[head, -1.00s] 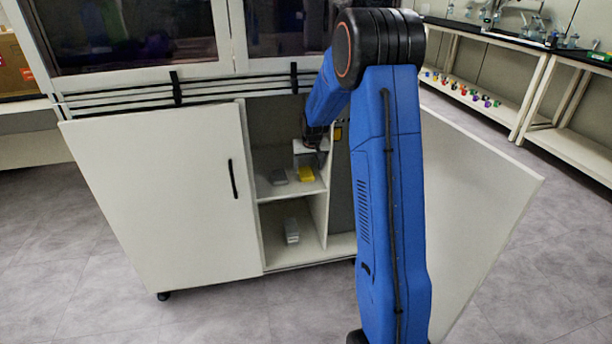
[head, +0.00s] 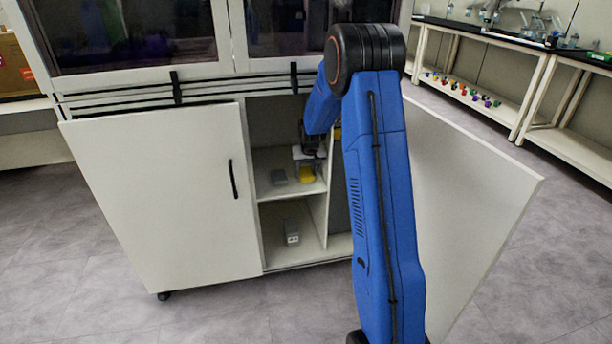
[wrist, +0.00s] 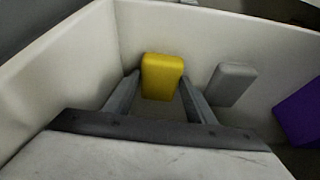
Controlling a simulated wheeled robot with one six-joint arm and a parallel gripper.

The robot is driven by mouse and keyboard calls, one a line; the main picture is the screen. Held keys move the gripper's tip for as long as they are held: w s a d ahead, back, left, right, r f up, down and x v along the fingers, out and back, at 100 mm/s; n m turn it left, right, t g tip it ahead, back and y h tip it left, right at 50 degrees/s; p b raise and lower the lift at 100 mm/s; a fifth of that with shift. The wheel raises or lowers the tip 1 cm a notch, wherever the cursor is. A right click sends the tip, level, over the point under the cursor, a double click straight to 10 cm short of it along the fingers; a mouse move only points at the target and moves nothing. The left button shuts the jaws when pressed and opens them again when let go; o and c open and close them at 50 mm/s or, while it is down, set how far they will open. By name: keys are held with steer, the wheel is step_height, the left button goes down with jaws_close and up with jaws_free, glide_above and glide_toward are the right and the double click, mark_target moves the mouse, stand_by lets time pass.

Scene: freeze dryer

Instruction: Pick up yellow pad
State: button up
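The yellow pad (wrist: 162,77) shows in the wrist view between the tips of my gripper's two fingers (wrist: 157,88). It also shows in the head view (head: 306,174) on the upper shelf of the open cabinet. The fingers are spread, one at each side of the pad's near end, with the right finger very close to it. Whether either finger touches the pad I cannot tell.
A grey pad (wrist: 232,84) lies right of the yellow one, and a purple pad (wrist: 300,112) is farther right. A grey object (head: 292,232) sits on the lower shelf. Cabinet walls enclose the left and far sides.

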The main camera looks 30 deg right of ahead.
mark_target(306, 171)
steer(key=c, duration=0.5)
steer(key=shift+r, duration=0.1)
steer(key=shift+r, duration=1.45)
steer(key=shift+s+r, duration=0.25)
steer(key=shift+r, duration=0.05)
steer(key=shift+s+a, duration=0.95)
steer(key=shift+s, duration=1.85)
steer(key=shift+s+a, duration=0.9)
steer(key=shift+s, duration=1.85)
steer(key=shift+s+a, duration=0.95)
steer(key=shift+s, duration=1.85)
steer(key=shift+o, duration=0.3)
steer(key=shift+f, duration=0.15)
